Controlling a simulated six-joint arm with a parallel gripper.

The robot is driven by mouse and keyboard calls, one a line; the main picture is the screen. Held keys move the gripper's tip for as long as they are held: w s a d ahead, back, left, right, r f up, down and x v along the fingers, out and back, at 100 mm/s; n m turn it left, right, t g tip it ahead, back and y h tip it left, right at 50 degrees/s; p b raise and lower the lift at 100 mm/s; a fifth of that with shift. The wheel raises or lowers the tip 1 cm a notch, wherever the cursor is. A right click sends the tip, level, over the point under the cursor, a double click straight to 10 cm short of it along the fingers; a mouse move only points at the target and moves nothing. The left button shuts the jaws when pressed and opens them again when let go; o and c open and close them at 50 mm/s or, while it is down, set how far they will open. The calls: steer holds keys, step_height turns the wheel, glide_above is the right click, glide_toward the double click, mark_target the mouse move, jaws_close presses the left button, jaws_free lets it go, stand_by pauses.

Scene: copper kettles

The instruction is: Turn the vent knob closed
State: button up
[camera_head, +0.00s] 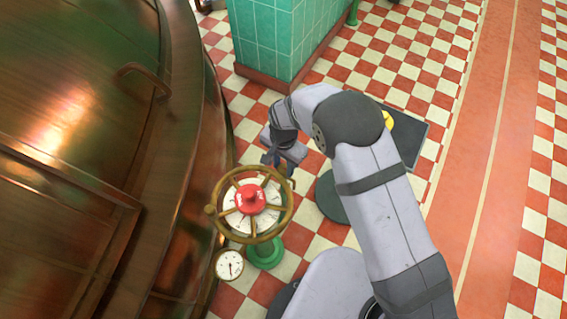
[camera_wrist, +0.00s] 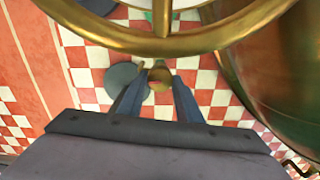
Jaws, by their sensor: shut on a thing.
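A brass handwheel (camera_head: 285,224) with spokes and a red hub (camera_head: 251,199) stands over a white dial on a green post (camera_head: 265,252). Its rim also crosses the top of the wrist view (camera_wrist: 160,45). My gripper (camera_head: 279,166) is at the upper right edge of the wheel. In the wrist view its two fingers (camera_wrist: 158,88) are on either side of a small round brass knob (camera_wrist: 160,77), and the gripper is shut on it. The contact is hard to make out in the head view.
A large copper kettle (camera_head: 75,130) fills the left, close to the wheel. A small white gauge (camera_head: 229,264) is below the wheel. A green tiled pillar (camera_head: 270,35) stands behind.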

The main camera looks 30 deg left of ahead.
mark_target(284, 168)
steer(key=shift+m, duration=0.7)
steer(key=o, duration=1)
steer(key=shift+o, duration=0.2)
steer(key=shift+r, duration=0.1)
steer(key=shift+r, duration=3.65)
